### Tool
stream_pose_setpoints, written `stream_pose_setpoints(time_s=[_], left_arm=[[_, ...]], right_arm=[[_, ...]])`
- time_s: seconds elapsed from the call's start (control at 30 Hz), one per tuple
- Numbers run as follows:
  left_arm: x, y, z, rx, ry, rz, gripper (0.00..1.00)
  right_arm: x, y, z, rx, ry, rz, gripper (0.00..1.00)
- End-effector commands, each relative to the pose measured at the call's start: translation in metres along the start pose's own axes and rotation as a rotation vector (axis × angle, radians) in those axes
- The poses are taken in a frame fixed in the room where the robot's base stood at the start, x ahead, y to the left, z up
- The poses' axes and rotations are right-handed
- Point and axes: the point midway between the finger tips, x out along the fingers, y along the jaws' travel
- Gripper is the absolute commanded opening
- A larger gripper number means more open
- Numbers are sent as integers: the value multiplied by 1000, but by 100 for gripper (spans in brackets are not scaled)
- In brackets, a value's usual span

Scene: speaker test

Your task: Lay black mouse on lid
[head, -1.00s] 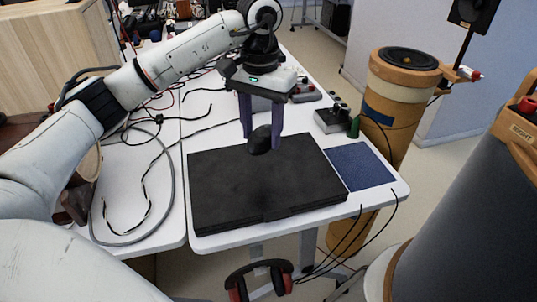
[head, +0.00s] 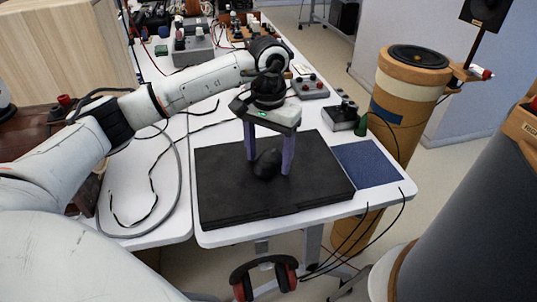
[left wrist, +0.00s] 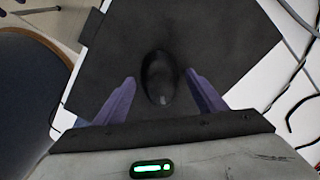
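The black mouse (head: 267,165) rests on the lid (head: 225,190), a flat dark slab on the white table; it also shows in the left wrist view (left wrist: 160,78). My left gripper (head: 270,167) points down over the lid, with its purple fingers on either side of the mouse. In the left wrist view a gap shows between the mouse and each finger (left wrist: 160,82), so the gripper is open around it. My right gripper is in neither view.
A blue square mat (head: 367,164) lies right of the lid. A small grey box with knobs (head: 340,118) stands behind it. Loose cables (head: 150,190) lie to the left. A wooden speaker column (head: 400,110) stands past the table's right edge. Headphones (head: 264,277) hang below the front edge.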

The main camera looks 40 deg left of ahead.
Motion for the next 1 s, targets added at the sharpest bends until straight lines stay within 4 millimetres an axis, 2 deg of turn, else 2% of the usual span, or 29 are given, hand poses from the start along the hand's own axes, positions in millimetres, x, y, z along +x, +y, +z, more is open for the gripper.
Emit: stream_pose_setpoints(time_s=[0.23, 0.33, 0.47, 0.7, 0.83, 1.0], left_arm=[[-2, 0, 0, 0, 1, 0, 64], [-10, 0, -1, 0, 2, 0, 64], [-33, 0, -1, 1, 5, 0, 64], [-85, 0, -1, 0, 4, 1, 64], [-106, 1, -1, 0, 3, 1, 64], [-119, 0, 0, 0, 1, 0, 64]], right_arm=[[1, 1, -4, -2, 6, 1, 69], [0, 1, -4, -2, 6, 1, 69], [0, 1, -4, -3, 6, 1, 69], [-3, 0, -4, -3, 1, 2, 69], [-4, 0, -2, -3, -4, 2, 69], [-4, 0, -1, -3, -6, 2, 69]])
